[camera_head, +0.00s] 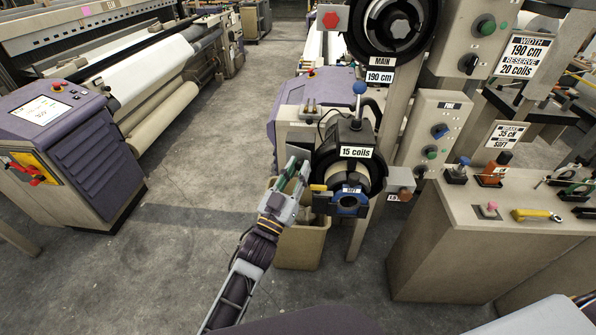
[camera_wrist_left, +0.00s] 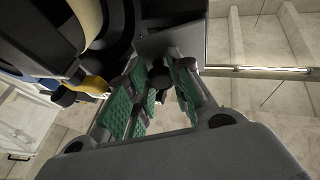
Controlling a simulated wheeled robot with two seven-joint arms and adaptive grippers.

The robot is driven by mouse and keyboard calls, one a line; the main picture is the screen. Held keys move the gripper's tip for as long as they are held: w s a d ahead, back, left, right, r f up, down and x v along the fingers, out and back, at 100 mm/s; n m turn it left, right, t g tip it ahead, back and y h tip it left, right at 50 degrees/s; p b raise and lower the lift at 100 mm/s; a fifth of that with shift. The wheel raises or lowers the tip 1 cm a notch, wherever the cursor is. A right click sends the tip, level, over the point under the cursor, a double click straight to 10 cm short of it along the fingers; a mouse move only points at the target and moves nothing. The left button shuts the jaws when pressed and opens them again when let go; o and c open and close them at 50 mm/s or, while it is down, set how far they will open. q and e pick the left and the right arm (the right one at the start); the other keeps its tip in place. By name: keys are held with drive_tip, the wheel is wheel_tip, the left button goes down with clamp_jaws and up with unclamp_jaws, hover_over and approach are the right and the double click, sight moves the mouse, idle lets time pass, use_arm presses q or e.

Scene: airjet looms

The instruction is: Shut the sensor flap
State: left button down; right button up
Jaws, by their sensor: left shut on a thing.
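My left gripper (camera_head: 292,176) reaches up from below to the left side of the feeder marked 15 coils (camera_head: 356,152). In the left wrist view its green-padded fingers (camera_wrist_left: 160,95) are closed around a small dark part. A flat grey plate (camera_wrist_left: 172,41), which looks like the sensor flap, stands just beyond the fingertips beside the dark feeder body. In the head view the flap (camera_head: 297,153) shows only as a small light piece at the fingertips. The fingers hide most of it, and I cannot tell its exact angle. My right gripper is not in view.
A beige bin (camera_head: 302,248) stands below. A bench (camera_head: 470,240) with tools is at the right.

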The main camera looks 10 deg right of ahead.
use_arm(q)
drive_tip(key=c, duration=1.5)
unclamp_jaws()
drive_tip(key=shift+o, duration=0.2)
drive_tip(key=v, duration=1.2)
